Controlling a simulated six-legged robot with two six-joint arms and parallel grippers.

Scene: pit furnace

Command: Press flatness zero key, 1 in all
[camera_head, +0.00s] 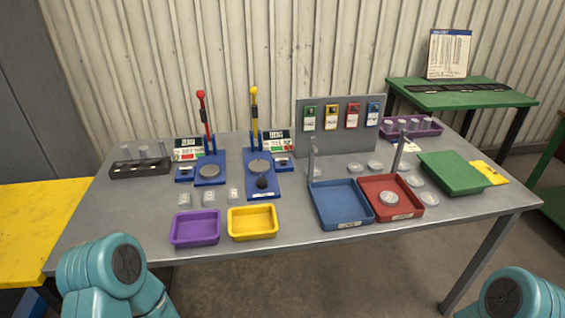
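Two blue gauge stations stand on the grey table. The left one (210,182) has a red-topped lever (202,105) and a round grey plate. The right one (263,190) has a yellow-topped lever (254,103), a round plate and a black knob in front. Each has a small display, left (188,150) and right (279,142), and a small blue key box, left (185,174) and right (284,164). The lettering is too small to tell which is the flatness zero key. Only teal arm links of mine show at the lower corners; both grippers are out of view.
Purple (195,229) and yellow (252,222) trays line the front edge, with small clear pieces behind. Blue (341,206) and red (391,198) trays with upright posts stand right. A grey tag board (340,140) stands at the back. A black rack (140,168) is left.

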